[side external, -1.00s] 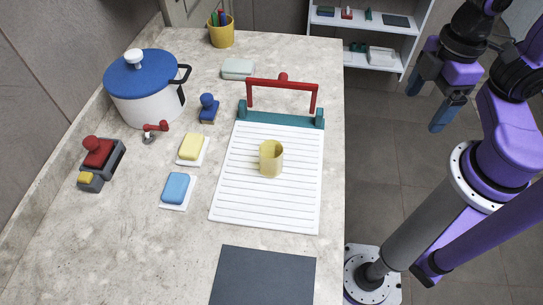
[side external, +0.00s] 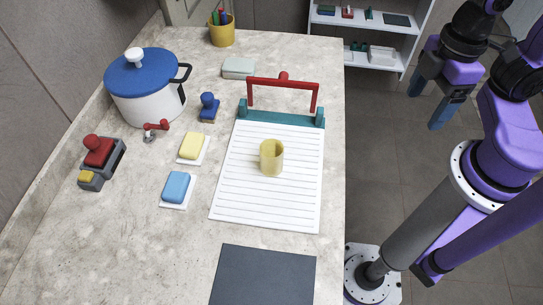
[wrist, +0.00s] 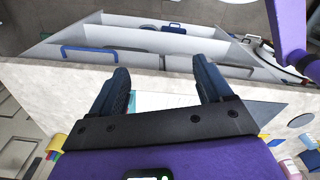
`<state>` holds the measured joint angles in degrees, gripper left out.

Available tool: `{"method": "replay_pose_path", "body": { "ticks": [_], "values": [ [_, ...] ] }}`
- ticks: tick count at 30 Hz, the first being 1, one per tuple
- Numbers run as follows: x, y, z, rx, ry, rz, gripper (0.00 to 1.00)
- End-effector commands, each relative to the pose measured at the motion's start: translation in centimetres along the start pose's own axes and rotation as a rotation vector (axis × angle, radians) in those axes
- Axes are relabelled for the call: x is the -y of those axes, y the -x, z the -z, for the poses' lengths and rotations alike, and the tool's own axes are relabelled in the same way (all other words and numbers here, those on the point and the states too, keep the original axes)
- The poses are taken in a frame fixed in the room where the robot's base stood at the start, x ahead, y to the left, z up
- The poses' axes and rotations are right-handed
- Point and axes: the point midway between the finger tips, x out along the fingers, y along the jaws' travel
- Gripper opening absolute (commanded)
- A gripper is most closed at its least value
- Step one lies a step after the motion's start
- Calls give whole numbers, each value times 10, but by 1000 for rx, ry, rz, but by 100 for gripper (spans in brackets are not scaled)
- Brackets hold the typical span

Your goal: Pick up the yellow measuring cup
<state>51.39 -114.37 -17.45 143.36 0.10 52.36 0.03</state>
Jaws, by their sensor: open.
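The yellow measuring cup (side external: 271,158) stands on a white ribbed board (side external: 240,200) in the middle of the counter in the side external view. Its handle is hard to make out. My gripper (side external: 426,104) is off to the right of the counter, above the floor and well apart from the cup. Its two blue fingers are spread with nothing between them. They also show apart and empty in the wrist view (wrist: 162,88). I cannot make out the cup in the wrist view.
A teal bracket with a red handle (side external: 283,82) rises at the board's back edge. Left are a yellow sponge (side external: 191,147), blue sponge (side external: 175,187), blue stamp (side external: 208,106) and blue-lidded pot (side external: 147,100). A dark slate (side external: 263,277) lies in front. The front left counter is clear.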

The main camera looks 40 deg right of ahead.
Motion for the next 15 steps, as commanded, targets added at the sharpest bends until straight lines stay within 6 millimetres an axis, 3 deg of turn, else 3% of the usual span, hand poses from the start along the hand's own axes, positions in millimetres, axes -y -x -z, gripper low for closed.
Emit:
{"method": "replay_pose_path", "body": {
  "ticks": [4, 7, 15],
  "values": [
    [0, -2, 3, -8, 0, -1, 79],
    [-2, -8, 16, -45, 0, -7, 79],
    [-12, -43, 91, -281, 14, -29, 79]
  ]
}}
